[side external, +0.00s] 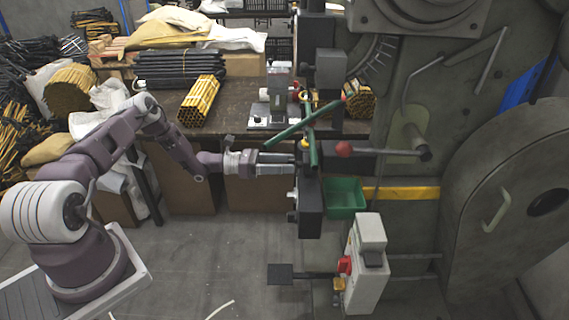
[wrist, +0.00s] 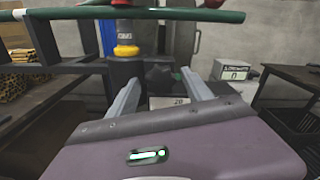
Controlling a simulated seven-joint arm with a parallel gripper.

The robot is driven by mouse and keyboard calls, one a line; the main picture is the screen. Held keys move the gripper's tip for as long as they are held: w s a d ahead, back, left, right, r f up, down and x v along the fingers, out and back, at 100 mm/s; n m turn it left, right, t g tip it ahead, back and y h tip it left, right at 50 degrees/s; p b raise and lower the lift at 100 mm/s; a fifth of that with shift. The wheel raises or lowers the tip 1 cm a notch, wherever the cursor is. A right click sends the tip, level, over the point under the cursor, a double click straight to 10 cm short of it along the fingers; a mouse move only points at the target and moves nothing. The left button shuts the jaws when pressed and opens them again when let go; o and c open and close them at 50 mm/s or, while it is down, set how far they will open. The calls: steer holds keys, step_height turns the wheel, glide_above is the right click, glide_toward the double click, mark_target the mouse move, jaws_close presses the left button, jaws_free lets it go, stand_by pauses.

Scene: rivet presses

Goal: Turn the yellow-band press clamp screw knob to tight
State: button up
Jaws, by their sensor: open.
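The press with the yellow band (side external: 304,143) stands right of centre in the side view. The band also shows in the wrist view (wrist: 126,50), around a dark post left of my fingers. My gripper (side external: 290,163) points right at this press, its fingertips close to the dark column just below the band. In the wrist view my gripper (wrist: 160,79) has its two fingers spread apart. A dark, knob-like piece (wrist: 160,73) shows between and beyond the fingertips. I cannot tell whether the fingers touch it, or which way the clamp screw knob is turned.
A green lever bar (wrist: 150,13) crosses above my fingers. A red ball handle (side external: 343,148) sticks out right of the press. A green bin (side external: 345,197) sits lower right. A grey box with a red switch (side external: 345,265) stands below. The floor at left centre is clear.

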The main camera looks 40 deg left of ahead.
jaws_close()
steer(key=shift+m, duration=0.3)
steer(key=shift+d+f+m, duration=0.1)
steer(key=shift+m, duration=14.5)
